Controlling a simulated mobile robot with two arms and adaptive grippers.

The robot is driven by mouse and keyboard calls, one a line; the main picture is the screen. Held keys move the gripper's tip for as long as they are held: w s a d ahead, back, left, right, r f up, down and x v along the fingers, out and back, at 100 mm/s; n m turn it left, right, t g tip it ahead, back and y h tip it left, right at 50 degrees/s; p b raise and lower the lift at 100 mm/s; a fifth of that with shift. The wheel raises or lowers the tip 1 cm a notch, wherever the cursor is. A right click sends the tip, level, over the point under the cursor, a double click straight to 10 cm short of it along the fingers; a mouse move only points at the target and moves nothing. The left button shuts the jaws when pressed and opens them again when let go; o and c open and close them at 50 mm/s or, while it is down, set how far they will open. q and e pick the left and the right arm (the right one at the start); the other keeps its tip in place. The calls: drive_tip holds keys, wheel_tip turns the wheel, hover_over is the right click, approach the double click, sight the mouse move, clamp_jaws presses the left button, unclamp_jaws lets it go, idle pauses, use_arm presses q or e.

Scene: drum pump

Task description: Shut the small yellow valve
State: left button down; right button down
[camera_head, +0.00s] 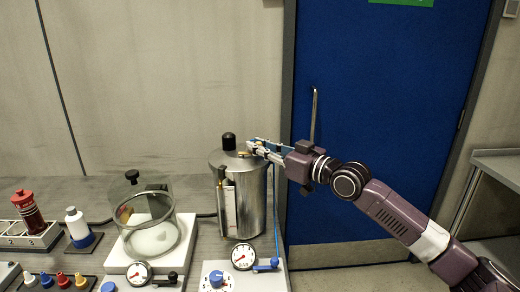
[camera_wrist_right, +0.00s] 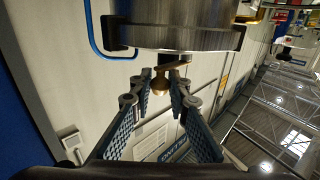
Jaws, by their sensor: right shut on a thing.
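The metal drum (camera_head: 239,195) with a black knob on its lid stands upright at the middle of the bench. A small brass-yellow valve (camera_wrist_right: 160,82) shows at the drum's end in the right wrist view, between my finger pads. A yellowish bit of it (camera_head: 243,154) shows on the lid's right side in the head view. My right gripper (camera_head: 255,148) reaches in from the right, its fingers at the lid edge and closed on the valve. The fingers partly cover the valve, so its handle angle is hard to tell. My left gripper is not in view.
A glass vessel (camera_head: 147,212) stands on a white base left of the drum. A gauge panel (camera_head: 222,276) with a blue lever sits in front. A red bottle (camera_head: 28,211) and a white bottle (camera_head: 76,224) stand at the left. A blue door (camera_head: 380,90) is behind my arm.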

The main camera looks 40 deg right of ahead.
drive_tip(key=shift+f, duration=0.1)
drive_tip(key=c, duration=2.3)
unclamp_jaws()
drive_tip(key=o, duration=0.5)
drive_tip(key=shift+w, duration=0.25)
drive_tip(key=shift+s, duration=0.15)
drive_tip(key=shift+v, duration=5.95)
drive_tip(key=shift+f, duration=0.1)
